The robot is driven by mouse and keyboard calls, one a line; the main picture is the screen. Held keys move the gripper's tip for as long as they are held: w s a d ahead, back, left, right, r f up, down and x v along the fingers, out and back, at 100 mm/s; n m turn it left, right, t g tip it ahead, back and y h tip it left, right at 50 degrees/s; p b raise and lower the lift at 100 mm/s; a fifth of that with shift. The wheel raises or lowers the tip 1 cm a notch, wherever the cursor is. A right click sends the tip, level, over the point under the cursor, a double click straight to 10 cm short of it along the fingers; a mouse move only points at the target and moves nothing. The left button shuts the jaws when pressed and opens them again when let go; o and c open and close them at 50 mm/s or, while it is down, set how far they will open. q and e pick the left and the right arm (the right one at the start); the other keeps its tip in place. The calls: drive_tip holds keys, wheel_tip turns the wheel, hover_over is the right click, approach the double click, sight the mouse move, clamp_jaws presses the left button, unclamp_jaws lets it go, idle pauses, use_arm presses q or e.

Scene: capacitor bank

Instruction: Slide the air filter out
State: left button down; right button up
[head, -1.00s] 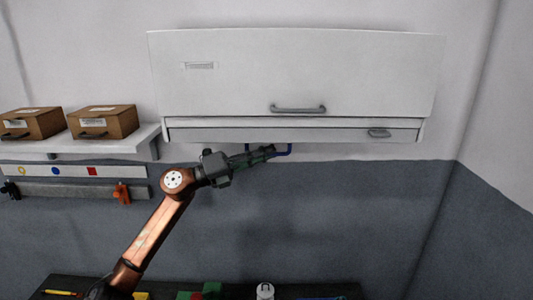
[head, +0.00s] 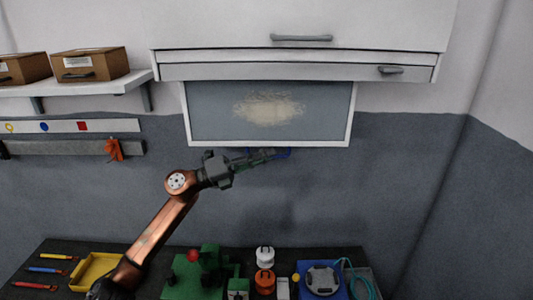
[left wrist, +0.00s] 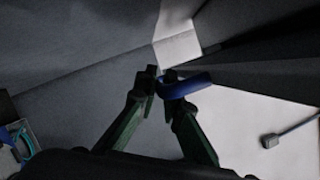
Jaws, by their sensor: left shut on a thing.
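The air filter (head: 218,115) is a flat panel with a white frame, a grey face and a beige dusty patch in the middle. It hangs out below the white cabinet (head: 300,66) in the head view, its upper edge at the cabinet's underside. A blue handle (head: 284,154) sits at its lower edge and shows in the left wrist view (left wrist: 190,86). My left gripper (head: 264,155) is at this handle, its fingers (left wrist: 158,84) closed on it in the left wrist view. My right gripper is in neither view.
A dark bench below holds a yellow tray (head: 77,270), a green fixture (head: 209,262), white (head: 265,254) and orange (head: 264,281) parts and a blue item (head: 318,293). A shelf with boxes (head: 90,64) is at the left. The wall right of the filter is clear.

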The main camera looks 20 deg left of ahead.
use_arm(q)
drive_tip(key=c, duration=2)
unclamp_jaws()
drive_tip(key=shift+c, duration=0.2)
drive_tip(key=shift+a, duration=0.1)
drive_tip(key=v, duration=1.2)
